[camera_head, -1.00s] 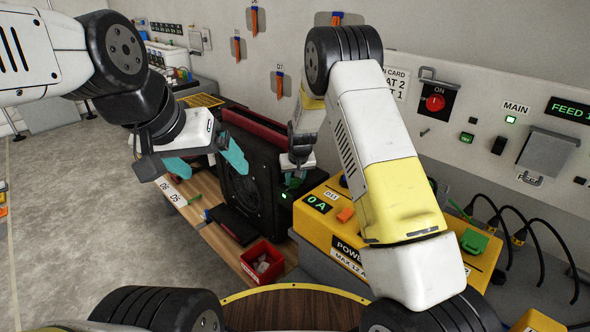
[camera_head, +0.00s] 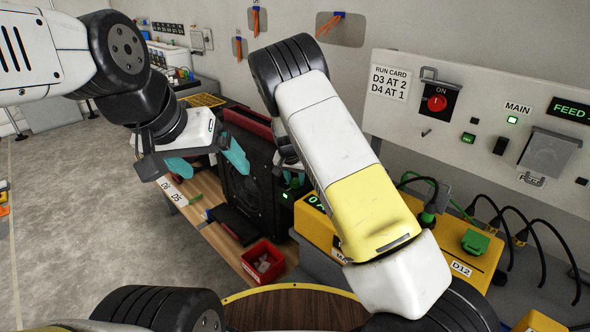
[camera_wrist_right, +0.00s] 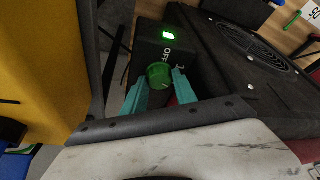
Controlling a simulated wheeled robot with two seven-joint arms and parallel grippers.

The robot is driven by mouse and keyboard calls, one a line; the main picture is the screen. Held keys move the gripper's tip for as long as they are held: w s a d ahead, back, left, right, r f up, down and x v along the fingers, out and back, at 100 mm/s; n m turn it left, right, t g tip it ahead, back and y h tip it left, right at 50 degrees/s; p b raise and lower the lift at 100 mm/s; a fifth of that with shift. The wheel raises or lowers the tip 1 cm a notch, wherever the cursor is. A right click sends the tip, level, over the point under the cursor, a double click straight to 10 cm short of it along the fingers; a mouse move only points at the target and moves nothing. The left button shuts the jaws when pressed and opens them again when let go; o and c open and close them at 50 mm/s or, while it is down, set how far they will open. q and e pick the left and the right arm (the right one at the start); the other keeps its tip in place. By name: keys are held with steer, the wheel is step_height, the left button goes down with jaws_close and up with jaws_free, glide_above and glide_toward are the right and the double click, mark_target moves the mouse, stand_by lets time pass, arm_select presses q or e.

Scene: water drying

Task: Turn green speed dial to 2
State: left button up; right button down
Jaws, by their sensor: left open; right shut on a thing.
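The green speed dial (camera_wrist_right: 158,76) sits on a black control box beside a lit green indicator (camera_wrist_right: 168,36) in the right wrist view. The white marks "OFF" and "1" show near the dial; a 2 mark is not readable. My right gripper (camera_wrist_right: 157,88) has its teal fingers on both sides of the dial and is shut on it. In the head view my right arm hides the dial. The black fan unit (camera_head: 242,192) stands on the bench. My left gripper (camera_head: 207,164) is open and empty, in front of and left of the fan unit.
A yellow power box (camera_head: 316,230) stands close to the right arm. A red bin (camera_head: 262,262) sits on the wooden bench in front. A wall panel (camera_head: 465,95) has a red switch, a run card reading "D3 AT 2, D4 AT 1" and black cables below.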

steer(key=c, duration=1)
jaws_free()
steer(key=v, duration=0.7)
steer(key=shift+r, duration=0.35)
steer(key=shift+s, duration=0.15)
steer(key=s+d+r+n+y, duration=0.1)
steer(key=s+d+r+y, duration=0.1)
steer(key=s+d+r, duration=0.5)
steer(key=s+d+r+y, duration=0.2)
steer(key=s+d+r, duration=0.1)
steer(key=s+r, duration=0.8)
steer(key=s+d+r+n+t, duration=0.1)
steer(key=s+d+r, duration=0.1)
steer(key=s, duration=0.7)
steer(key=s+d+r+n, duration=0.1)
steer(key=s+r, duration=0.3)
steer(key=s, duration=0.5)
steer(key=shift+s+d+n+t+h, duration=0.2)
steer(key=shift+d+n+t+h, duration=0.15)
steer(key=shift+d, duration=0.55)
